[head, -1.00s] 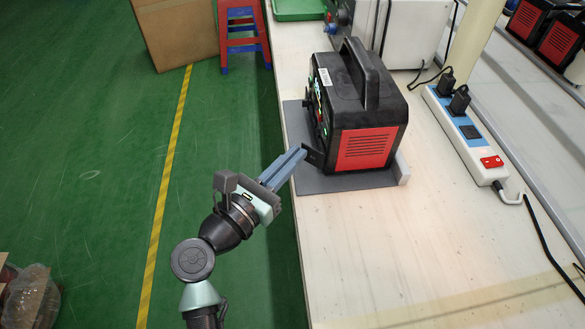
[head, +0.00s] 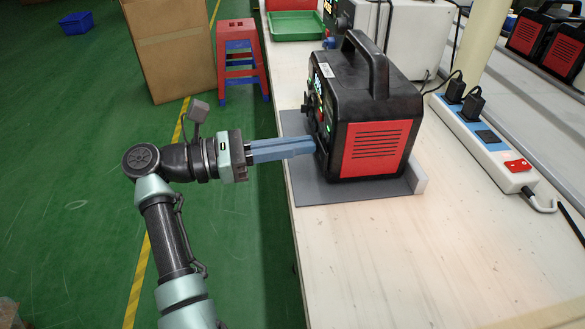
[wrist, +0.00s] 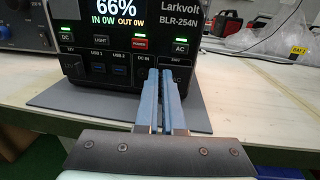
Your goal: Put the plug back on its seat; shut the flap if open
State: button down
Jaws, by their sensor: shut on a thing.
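The power station (head: 375,150) is a black box with red vents and a top handle. Its front face (wrist: 115,45) shows a lit screen, buttons and ports in the wrist view. My gripper (head: 316,146) has blue fingers, shut and reaching straight to the lower front face. In the wrist view its fingertips (wrist: 160,71) are right of the DC IN label, close against the panel. The plug is hidden between or behind the fingertips, and so is its seat. A dark cover (wrist: 186,75) under the AC button looks flat to the face; the fingers partly hide it.
The station stands on a grey mat (head: 307,181) at the bench's left edge. A white power strip (head: 490,150) with black adapters lies to the right. A green tray (head: 295,25) and stool (head: 240,55) are behind. The near bench is clear.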

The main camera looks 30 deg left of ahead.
jog(key=shift+w+d+f+m+g+h+b, duration=0.1)
jog(key=shift+w+f+m+g+h+b, duration=0.15)
jog(key=shift+m+g+h+b, duration=0.7)
jog(key=shift+w+d+r+n+y+b, duration=0.1)
jog(key=shift+r+n+y+b, duration=0.05)
jog(key=shift+n+y+b, duration=0.15)
jog(key=c, duration=1)
grip_release()
jog(key=v, duration=1.3)
